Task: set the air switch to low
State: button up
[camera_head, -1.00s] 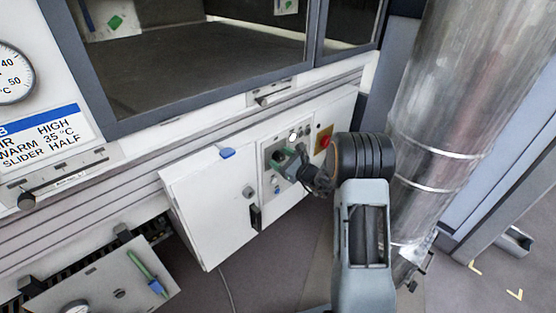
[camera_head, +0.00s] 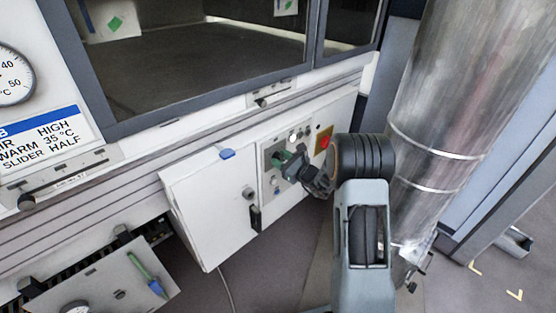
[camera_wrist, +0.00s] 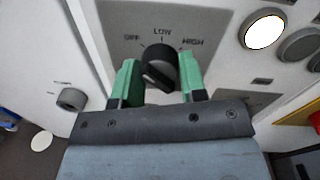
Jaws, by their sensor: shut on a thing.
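The air switch is a black rotary knob (camera_wrist: 160,66) on a grey panel, with OFF, LOW and HIGH printed around it, LOW at the top. In the wrist view my gripper (camera_wrist: 160,88) has its green fingers on either side of the knob and is shut on it. I cannot tell for certain which label the knob's mark points at. In the head view my gripper (camera_head: 287,162) is at the grey control panel (camera_head: 270,178), and its fingers mostly hide the knob.
A white lit button (camera_wrist: 265,29) and grey buttons sit right of the knob. A red button on a yellow plate (camera_head: 323,142) is close to my wrist. A small knob (camera_wrist: 71,99) lies left. A white door with a black handle (camera_head: 255,218) is left of the panel.

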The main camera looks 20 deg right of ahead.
jog(key=m+p, duration=0.2)
jog(key=m, duration=0.3)
jog(key=shift+s+a, duration=0.1)
jog(key=shift+a, duration=0.05)
jog(key=shift+a+f+m+p, duration=0.15)
jog(key=shift+m+p, duration=0.75)
jog(key=shift+m, duration=1.2)
jog(key=o, duration=0.7)
jog(key=shift+a, duration=0.1)
jog(key=shift+o, duration=1.1)
jog(key=shift+t, duration=0.3)
jog(key=shift+d, duration=0.25)
jog(key=shift+d, duration=0.1)
jog(key=shift+s+d+m, duration=0.15)
jog(key=shift+s+m, duration=0.15)
jog(key=p+v, duration=0.1)
jog(key=v, duration=1.2)
jog(key=shift+p, duration=0.35)
